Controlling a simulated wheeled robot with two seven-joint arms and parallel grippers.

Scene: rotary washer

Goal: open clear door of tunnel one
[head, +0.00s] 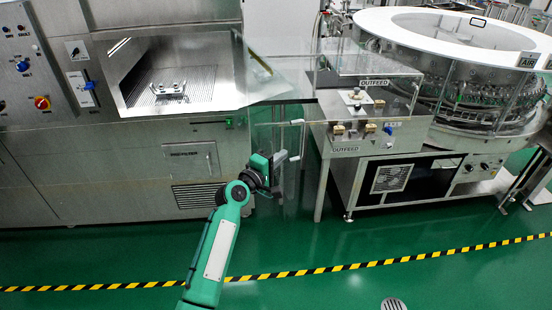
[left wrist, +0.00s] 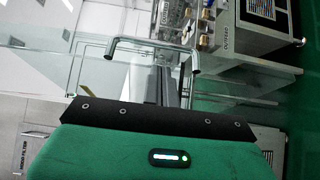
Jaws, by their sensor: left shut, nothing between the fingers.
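A clear door panel (head: 262,118) stands between the steel cabinet and the outfeed stand, to the right of a tunnel opening (head: 205,62). A metal handle (head: 297,122) is near its upper edge; it shows as a U-shaped bar in the left wrist view (left wrist: 150,43). My left gripper (head: 291,158) is in front of the panel, just below the handle. Its fingers (left wrist: 163,75) are shut with nothing between them, and the handle lies past their tips. I cannot tell whether they touch the panel. My right gripper is not in view.
The outfeed stand (head: 350,145) is just right of my left gripper, with the rotary washer (head: 460,70) behind it. A control panel (head: 35,70) is at the far left.

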